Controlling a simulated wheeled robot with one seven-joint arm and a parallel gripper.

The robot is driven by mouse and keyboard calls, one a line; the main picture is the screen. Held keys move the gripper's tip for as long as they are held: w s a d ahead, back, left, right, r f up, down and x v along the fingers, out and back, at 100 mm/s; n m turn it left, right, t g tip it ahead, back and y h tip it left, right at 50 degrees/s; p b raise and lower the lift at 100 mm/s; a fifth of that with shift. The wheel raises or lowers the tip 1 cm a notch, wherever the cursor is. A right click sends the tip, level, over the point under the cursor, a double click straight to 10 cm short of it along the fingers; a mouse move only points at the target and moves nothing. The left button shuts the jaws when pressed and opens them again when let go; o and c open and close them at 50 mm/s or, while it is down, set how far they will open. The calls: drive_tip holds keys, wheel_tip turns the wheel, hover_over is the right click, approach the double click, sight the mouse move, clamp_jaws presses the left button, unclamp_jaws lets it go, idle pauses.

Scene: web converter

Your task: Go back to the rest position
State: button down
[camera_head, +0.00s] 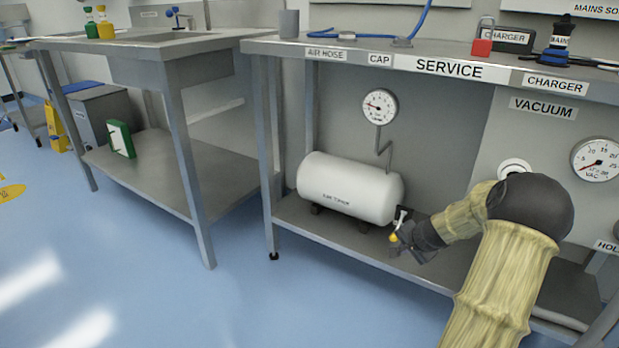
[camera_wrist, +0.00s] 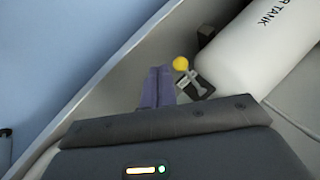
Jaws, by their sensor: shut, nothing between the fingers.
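My gripper (camera_head: 400,247) is low in front of the service bench, at the right end of the white air tank (camera_head: 345,188). In the wrist view its fingers (camera_wrist: 158,86) are together and hold nothing. A small valve with a yellow knob (camera_wrist: 180,63) is just beyond and to the right of the fingertips, beside the tank. The knob also shows in the head view (camera_head: 393,238), close to the fingers; I cannot tell whether they touch it. My arm reaches in from the lower right and hides part of the lower shelf.
The service bench top (camera_head: 440,48) overhangs the tank and gripper. The tank stands on the lower shelf (camera_head: 325,222). A pressure gauge (camera_head: 380,106) is above the tank, and a vacuum gauge (camera_head: 597,160) is at right. Blue floor (camera_head: 150,270) is clear at front left.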

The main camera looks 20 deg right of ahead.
drive_tip(key=s+a+r+n+g+y+p, duration=0.1)
drive_tip(key=a+r+n+p, duration=0.35)
drive_tip(key=a+r, duration=0.4)
drive_tip(key=s+a+r+n+g+y+p, duration=0.1)
drive_tip(key=a+r+n+p, duration=0.35)
drive_tip(key=a, duration=0.75)
drive_tip(key=s+a+r+n+g+p, duration=0.3)
drive_tip(key=s+a+r+n+p, duration=0.3)
drive_tip(key=s+a+r+p, duration=1)
wheel_tip(320, 180, up, 38)
drive_tip(key=d+p, duration=0.1)
drive_tip(key=p, duration=3.5)
drive_tip(key=shift+w+m, duration=0.15)
drive_tip(key=shift+m, duration=0.15)
drive_tip(key=shift+w+d, duration=0.1)
